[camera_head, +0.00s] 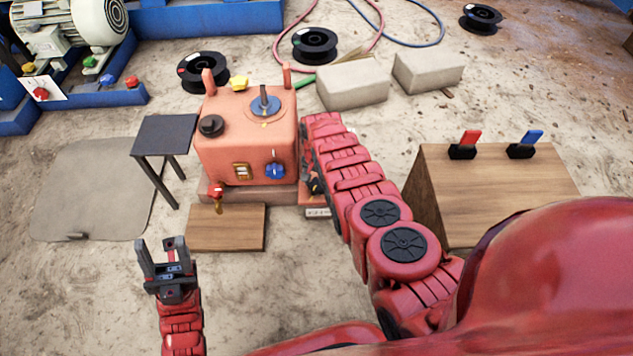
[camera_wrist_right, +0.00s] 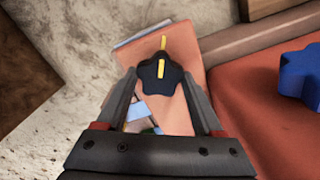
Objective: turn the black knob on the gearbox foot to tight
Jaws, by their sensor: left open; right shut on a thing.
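The black knob (camera_wrist_right: 151,87) with a yellow pointer line sits on the salmon-coloured gearbox foot (camera_wrist_right: 174,119) in the right wrist view. Its pointer runs nearly straight up the picture. My right gripper (camera_wrist_right: 159,76) has its fingers on both sides of the knob and is shut on it. In the head view, my right arm reaches to the right side of the red gearbox (camera_head: 245,150), and it hides the knob. My left gripper (camera_head: 160,250) is open and empty, above the floor in front of the gearbox.
A dark stool (camera_head: 165,135) stands left of the gearbox, and a wooden board (camera_head: 227,228) lies before it. A blue knob (camera_head: 275,171) and a red valve (camera_head: 216,192) are on the gearbox front. A wooden box (camera_head: 490,185) with red and blue levers stands at the right.

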